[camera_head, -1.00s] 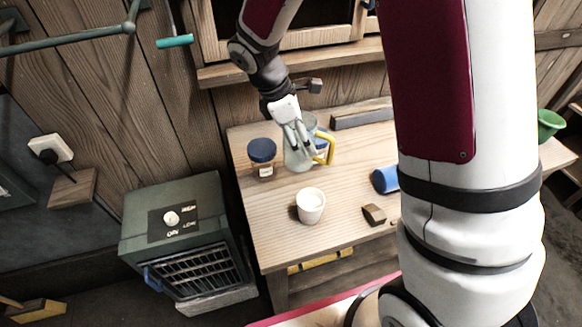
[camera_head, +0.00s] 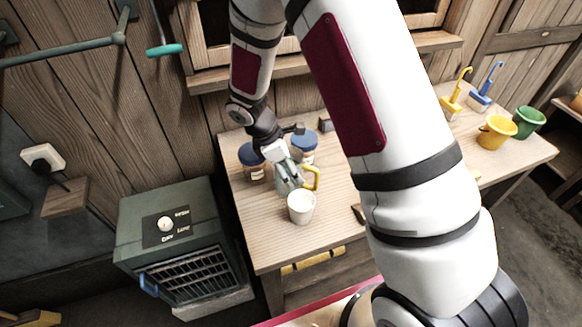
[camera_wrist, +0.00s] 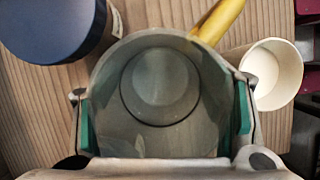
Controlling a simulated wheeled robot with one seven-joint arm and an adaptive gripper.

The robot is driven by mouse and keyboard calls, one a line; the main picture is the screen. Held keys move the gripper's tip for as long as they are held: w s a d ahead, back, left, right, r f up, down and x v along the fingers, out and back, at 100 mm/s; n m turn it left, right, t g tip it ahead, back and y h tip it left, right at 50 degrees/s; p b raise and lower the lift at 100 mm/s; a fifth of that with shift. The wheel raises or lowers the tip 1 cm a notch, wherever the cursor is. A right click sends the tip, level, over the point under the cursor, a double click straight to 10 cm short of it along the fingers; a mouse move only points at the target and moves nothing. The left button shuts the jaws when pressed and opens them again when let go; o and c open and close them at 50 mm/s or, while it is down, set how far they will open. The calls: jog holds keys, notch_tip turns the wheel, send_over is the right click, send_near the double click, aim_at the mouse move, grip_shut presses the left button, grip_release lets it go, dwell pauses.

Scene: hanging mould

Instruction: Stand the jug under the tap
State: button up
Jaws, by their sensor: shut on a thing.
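The jug (camera_head: 282,187) is grey-green with a yellow handle and is over the wooden table, just behind a white cup. My gripper (camera_head: 288,178) is shut on it from above. In the wrist view, green finger pads (camera_wrist: 163,115) press on both sides of the jug (camera_wrist: 205,85); I look down into its open mouth, and its handle points to the top right. Whether its base touches the table I cannot tell. I cannot make out a tap for sure in either view.
The white cup (camera_head: 301,208) stands close in front of the jug. Blue-lidded jars (camera_head: 252,158) (camera_head: 304,142) stand behind it. A yellow bucket (camera_head: 496,132) and a green bucket (camera_head: 530,121) are at the table's right. A dark heater-like box (camera_head: 170,235) stands left. My arm hides the table's middle.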

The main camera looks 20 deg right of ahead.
jog(key=o, duration=1.2)
jog(key=shift+f, duration=0.1)
